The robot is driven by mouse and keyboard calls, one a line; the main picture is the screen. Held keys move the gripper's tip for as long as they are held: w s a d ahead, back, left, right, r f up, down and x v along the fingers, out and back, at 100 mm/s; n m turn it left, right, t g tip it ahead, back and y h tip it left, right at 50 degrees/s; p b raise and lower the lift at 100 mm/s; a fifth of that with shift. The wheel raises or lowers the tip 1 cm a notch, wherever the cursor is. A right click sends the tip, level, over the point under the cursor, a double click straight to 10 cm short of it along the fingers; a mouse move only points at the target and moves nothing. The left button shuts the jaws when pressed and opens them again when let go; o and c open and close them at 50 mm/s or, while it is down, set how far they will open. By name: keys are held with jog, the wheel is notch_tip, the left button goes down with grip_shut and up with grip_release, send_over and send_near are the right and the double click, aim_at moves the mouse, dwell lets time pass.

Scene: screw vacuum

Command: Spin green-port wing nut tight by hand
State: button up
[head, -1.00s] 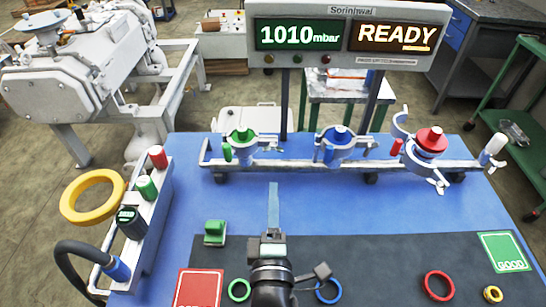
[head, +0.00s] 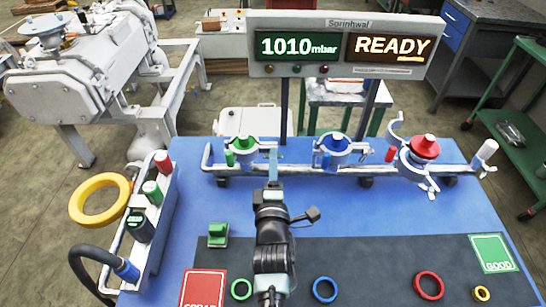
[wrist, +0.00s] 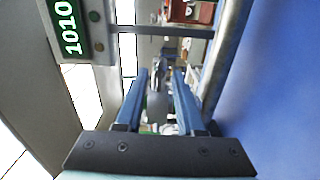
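The green port (head: 245,142) sits at the left end of the grey manifold rail, a green cap inside a silver clamp ring. Its wing nut is at the clamp's right side, mostly hidden behind my fingertips in the head view. My gripper (head: 273,155) points away from me, its tips at the right of the green clamp. In the wrist view my two blue fingers (wrist: 159,75) are apart, with a grey metal part, seemingly the wing nut (wrist: 158,88), between or just beyond them. I cannot tell whether either finger touches it.
The blue port (head: 333,143) and red port (head: 425,147) stand farther right on the rail (head: 300,170); the red clamp hangs open. A display (head: 345,45) reads 1010 mbar, READY. A valve block with a yellow ring (head: 100,200) stands left. Coloured rings lie on the dark mat.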

jog(key=shift+w, duration=0.4)
grip_shut()
jog(key=shift+m, duration=0.3)
jog(key=m+b, duration=0.2)
jog(key=m, duration=2)
jog(key=shift+m+b, duration=0.3)
dwell(0.3)
